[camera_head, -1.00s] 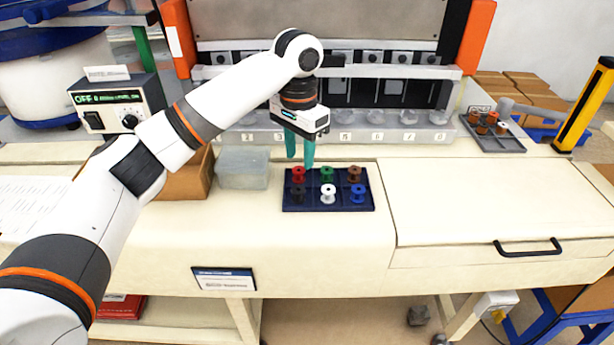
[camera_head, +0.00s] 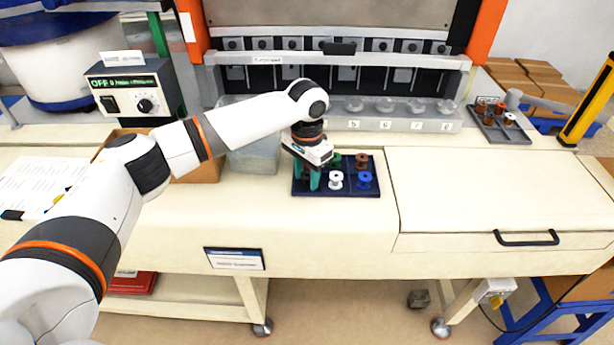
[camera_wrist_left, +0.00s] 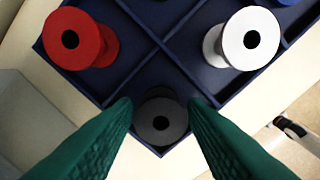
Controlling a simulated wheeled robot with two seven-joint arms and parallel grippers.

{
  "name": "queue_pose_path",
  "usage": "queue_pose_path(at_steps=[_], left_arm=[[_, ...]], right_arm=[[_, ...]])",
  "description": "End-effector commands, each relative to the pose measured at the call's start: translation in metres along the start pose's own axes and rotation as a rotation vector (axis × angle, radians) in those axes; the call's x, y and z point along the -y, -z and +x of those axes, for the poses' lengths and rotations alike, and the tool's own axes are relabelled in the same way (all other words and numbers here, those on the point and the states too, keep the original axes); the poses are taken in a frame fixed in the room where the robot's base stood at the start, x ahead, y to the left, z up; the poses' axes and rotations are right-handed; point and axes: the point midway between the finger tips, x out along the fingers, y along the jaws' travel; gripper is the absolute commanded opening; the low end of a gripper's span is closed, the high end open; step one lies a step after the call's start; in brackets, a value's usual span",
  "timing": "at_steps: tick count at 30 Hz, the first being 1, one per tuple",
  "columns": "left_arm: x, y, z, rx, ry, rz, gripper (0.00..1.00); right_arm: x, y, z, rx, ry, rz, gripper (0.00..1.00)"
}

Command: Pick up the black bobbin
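The black bobbin (camera_wrist_left: 158,121) stands in the corner compartment of the dark blue tray (camera_head: 350,192). In the left wrist view it lies between the two teal fingers of my left gripper (camera_wrist_left: 160,112), which are apart, with a gap visible around the bobbin. In the head view my left gripper (camera_head: 308,178) is over the tray's left side, and the black bobbin is mostly hidden there by the fingers. A red bobbin (camera_wrist_left: 75,39) and a white bobbin (camera_wrist_left: 245,38) stand in neighbouring compartments. My right gripper is not in view.
Green (camera_head: 335,160), brown (camera_head: 361,161) and blue (camera_head: 365,180) bobbins share the tray. A clear box (camera_head: 255,157) stands left of the tray, and a rack with numbered cups (camera_head: 385,105) stands behind it.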

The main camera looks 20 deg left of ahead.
Motion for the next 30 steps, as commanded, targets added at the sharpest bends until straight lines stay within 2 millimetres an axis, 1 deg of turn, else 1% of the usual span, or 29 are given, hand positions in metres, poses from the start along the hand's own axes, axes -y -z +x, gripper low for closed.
queue_pose_path(at_steps=[6, 7, 12, 13, 19, 22, 26, 30], left_arm=[[0.0, 0.0, 0.002, 0.001, 0.0, 0.0, 0.39], [0.0, 0.0, 0.002, 0.001, 0.0, 0.0, 0.37], [0.0, 0.0, 0.001, 0.001, 0.0, 0.001, 0.1], [0.0, 0.0, 0.001, 0.001, 0.0, 0.001, 0.06], [0.0, 0.0, 0.001, 0.002, 0.0, 0.001, 0.06], [0.0, -0.001, -0.004, 0.003, 0.0, 0.001, 0.06], [0.001, -0.001, -0.022, 0.006, 0.001, 0.001, 0.06], [0.0, -0.001, -0.051, 0.006, 0.0, 0.001, 0.06]], right_arm=[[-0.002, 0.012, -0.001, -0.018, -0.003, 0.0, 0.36], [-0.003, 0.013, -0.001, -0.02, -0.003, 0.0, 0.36], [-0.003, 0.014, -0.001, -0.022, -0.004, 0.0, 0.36], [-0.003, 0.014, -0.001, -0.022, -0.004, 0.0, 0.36], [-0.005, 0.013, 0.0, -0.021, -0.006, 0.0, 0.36], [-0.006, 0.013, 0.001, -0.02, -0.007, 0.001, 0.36], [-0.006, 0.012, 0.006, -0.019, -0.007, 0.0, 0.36], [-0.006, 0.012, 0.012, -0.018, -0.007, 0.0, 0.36]])
